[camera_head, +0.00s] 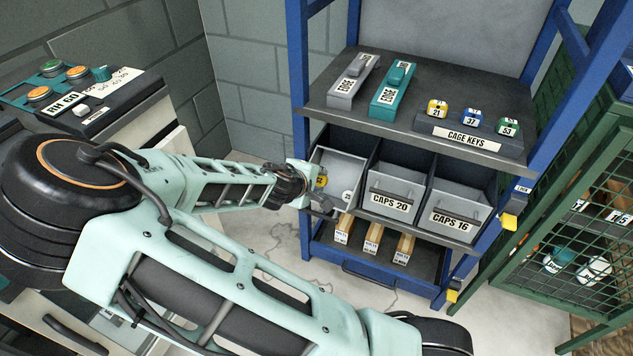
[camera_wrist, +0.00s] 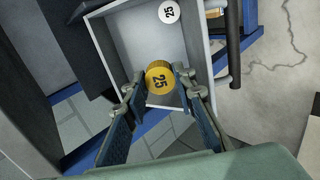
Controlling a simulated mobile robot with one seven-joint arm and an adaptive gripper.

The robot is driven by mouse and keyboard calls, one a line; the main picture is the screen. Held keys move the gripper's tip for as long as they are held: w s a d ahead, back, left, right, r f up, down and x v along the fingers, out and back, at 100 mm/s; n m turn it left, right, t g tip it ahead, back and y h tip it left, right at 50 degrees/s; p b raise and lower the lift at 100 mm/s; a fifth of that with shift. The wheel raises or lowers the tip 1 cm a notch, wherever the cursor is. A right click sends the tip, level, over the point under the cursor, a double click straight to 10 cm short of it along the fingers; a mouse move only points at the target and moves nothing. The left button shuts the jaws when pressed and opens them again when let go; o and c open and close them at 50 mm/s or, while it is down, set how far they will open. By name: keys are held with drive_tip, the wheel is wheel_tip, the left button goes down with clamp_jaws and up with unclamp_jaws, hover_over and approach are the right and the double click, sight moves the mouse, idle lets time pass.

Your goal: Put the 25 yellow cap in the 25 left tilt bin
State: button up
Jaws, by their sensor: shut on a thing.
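The yellow cap (camera_wrist: 158,80), marked 25, is held between the fingertips of my gripper (camera_wrist: 160,90). It also shows in the head view (camera_head: 321,182). The left tilt bin (camera_head: 343,164) is tipped open, and its pale inside shows in the wrist view (camera_wrist: 122,38). The held cap is over the bin's opening, near one side wall; I cannot tell how far above the bin floor it is. A white cap (camera_wrist: 169,12) marked 25 lies in the bin. My gripper partly hides the bin's front in the head view.
Two bins marked CAPS 20 (camera_head: 390,200) and CAPS 16 (camera_head: 455,217) stand to the right. The shelf above (camera_head: 340,112) holds two edge tools and several key tags. Wooden-looking blocks (camera_head: 373,238) stand below. A green mesh door (camera_head: 580,230) is at the right.

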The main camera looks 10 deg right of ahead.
drive_tip(key=shift+b+x, duration=2.05)
drive_tip(key=shift+x, duration=3.15)
drive_tip(key=o, duration=0.9)
drive_tip(key=v, duration=1.2)
